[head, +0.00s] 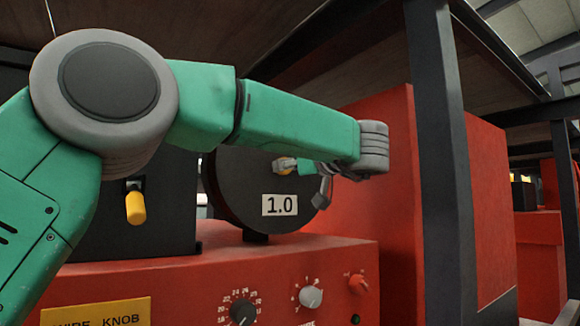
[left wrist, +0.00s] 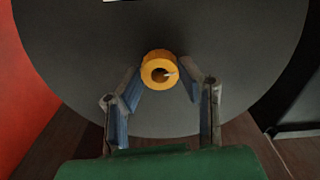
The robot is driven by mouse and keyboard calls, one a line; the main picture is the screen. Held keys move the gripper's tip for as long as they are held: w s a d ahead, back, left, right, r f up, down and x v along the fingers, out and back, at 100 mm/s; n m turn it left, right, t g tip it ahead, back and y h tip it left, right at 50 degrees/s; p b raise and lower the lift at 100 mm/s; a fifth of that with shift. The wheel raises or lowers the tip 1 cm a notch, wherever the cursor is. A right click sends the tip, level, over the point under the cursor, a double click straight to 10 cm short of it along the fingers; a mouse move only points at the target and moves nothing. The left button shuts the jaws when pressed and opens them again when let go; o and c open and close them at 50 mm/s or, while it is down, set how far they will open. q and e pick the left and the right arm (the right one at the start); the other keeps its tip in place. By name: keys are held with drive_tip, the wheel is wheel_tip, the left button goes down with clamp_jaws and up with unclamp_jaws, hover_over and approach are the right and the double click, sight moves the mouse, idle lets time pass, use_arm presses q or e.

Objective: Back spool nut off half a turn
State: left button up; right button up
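In the head view the nut (head: 286,164) shows small, partly covered by my gripper. My left gripper (left wrist: 160,72) faces the spool, with one blue-padded finger on each side of the nut. The fingertips appear to meet the nut's edges, so it looks shut on the nut. In the head view my left gripper (head: 297,166) is at the spool's face. My right gripper is not in view.
The spool carries a white "1.0" label (head: 280,205). Below is a red machine panel (head: 200,290) with several knobs and a yellow plate (head: 95,313). A yellow-handled lever (head: 136,207) is at left. A dark upright post (head: 440,150) stands to the right of my arm.

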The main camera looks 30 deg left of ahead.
use_arm(q)
drive_tip(key=shift+n, duration=0.3)
drive_tip(key=shift+n+b, duration=1.65)
drive_tip(key=shift+n, duration=1.85)
drive_tip(key=o, duration=1.1)
drive_tip(key=shift+o, duration=0.2)
